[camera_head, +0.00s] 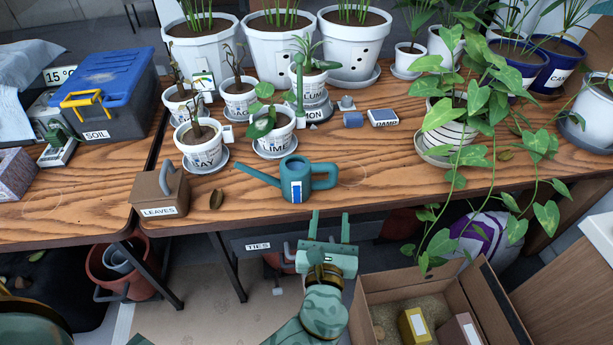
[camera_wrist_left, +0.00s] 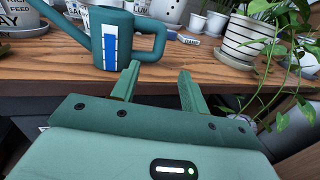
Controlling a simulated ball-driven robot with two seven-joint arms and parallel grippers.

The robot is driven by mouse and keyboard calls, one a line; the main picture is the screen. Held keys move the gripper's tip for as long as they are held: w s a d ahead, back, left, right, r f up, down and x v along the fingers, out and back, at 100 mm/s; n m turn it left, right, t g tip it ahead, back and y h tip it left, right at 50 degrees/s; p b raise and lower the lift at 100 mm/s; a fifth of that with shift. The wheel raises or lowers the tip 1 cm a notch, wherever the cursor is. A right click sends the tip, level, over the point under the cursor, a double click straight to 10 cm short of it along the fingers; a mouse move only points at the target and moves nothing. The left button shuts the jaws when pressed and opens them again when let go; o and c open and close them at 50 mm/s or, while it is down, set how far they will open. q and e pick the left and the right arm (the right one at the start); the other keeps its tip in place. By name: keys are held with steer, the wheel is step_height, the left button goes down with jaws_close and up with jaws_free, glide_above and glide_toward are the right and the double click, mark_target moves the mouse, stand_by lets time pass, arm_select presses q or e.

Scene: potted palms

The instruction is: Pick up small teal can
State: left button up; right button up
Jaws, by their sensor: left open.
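The small teal watering can (camera_head: 294,182) stands upright near the front edge of the wooden table, with its spout to the left and its handle to the right. A blue and white label shows on its front. In the left wrist view the can (camera_wrist_left: 126,38) is just beyond the fingers, up and to the left. My left gripper (camera_head: 329,226) is open and empty, in front of the table edge and slightly right of the can. Its two fingers (camera_wrist_left: 158,75) point toward the table and do not touch the can. My right gripper is not in view.
A brown LEAVES box (camera_head: 160,192) stands left of the can. Several potted plants, among them the LIME pot (camera_head: 275,140), stand behind it. A trailing vine (camera_head: 455,180) hangs over the edge at right. An open cardboard box (camera_head: 385,292) is below.

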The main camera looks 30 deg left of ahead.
mark_target(333, 182)
arm_select(q)
steer(key=x, duration=0.4)
steer(key=b+x, duration=0.1)
steer(key=x, duration=0.3)
steer(key=shift+w+a+f, duration=0.1)
steer(key=shift+f, duration=0.15)
steer(key=b+x, duration=0.1)
steer(key=x, duration=0.1)
steer(key=b+x, duration=0.1)
steer(key=x, duration=0.1)
steer(key=shift+w+a+f, duration=0.1)
steer(key=shift+w+f, duration=0.15)
steer(key=shift+w+a, duration=0.1)
steer(key=shift+w, duration=0.25)
steer(key=shift+r, duration=0.2)
jaws_close()
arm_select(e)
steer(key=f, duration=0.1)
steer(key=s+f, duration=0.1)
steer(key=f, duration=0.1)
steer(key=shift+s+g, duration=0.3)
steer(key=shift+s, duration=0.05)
